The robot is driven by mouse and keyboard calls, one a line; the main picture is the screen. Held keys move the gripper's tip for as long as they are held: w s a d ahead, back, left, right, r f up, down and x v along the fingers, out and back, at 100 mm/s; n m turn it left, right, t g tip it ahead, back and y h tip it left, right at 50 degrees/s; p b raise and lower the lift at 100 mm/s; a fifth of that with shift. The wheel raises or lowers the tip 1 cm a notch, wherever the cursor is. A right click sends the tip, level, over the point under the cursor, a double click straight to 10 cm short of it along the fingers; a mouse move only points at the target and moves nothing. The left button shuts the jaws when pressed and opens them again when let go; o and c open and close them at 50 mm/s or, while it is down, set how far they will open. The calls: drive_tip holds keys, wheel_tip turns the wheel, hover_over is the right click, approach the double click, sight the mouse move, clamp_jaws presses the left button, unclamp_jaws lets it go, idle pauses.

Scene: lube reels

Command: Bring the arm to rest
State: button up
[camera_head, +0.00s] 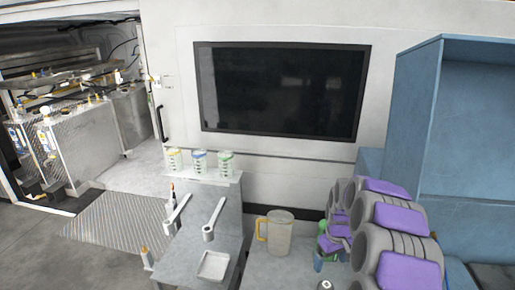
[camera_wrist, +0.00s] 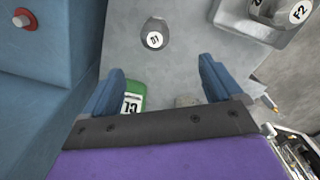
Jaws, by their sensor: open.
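My arm (camera_head: 400,235), grey with purple panels, is bent at the lower right of the head view, over the right part of the grey bench. In the wrist view my gripper (camera_wrist: 158,85) has its two blue fingers spread wide apart. Nothing is held between them. A green container (camera_wrist: 131,103) marked with a number shows beside the left finger, partly hidden by the gripper's dark bar. Below the fingers is a grey surface (camera_wrist: 185,60) with a dark round-ended item (camera_wrist: 155,33) on it. The fingers cannot be made out in the head view.
A clear pitcher (camera_head: 280,238) with a yellow handle stands left of my arm. A wrench (camera_head: 212,220), a white tray (camera_head: 213,266) and three jars (camera_head: 199,163) are further left. A blue cabinet (camera_head: 470,130) rises at the right. A dark screen (camera_head: 283,90) is on the wall.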

drive_tip(key=s+a+r+m, duration=0.1)
drive_tip(key=s+a+r, duration=0.55)
drive_tip(key=s, duration=0.25)
drive_tip(key=s+a+r, duration=0.5)
drive_tip(key=s+r, duration=0.2)
drive_tip(key=s, duration=0.2)
drive_tip(key=s+a+r+m, duration=0.1)
drive_tip(key=s+a, duration=0.1)
drive_tip(key=s, duration=0.8)
drive_tip(key=s+a+m+g, duration=0.1)
drive_tip(key=s+a, duration=0.1)
drive_tip(key=s, duration=0.9)
drive_tip(key=shift+s+r+g, duration=0.2)
drive_tip(key=shift+r+g, duration=0.1)
drive_tip(key=shift+r, duration=0.05)
drive_tip(key=shift+c, duration=0.3)
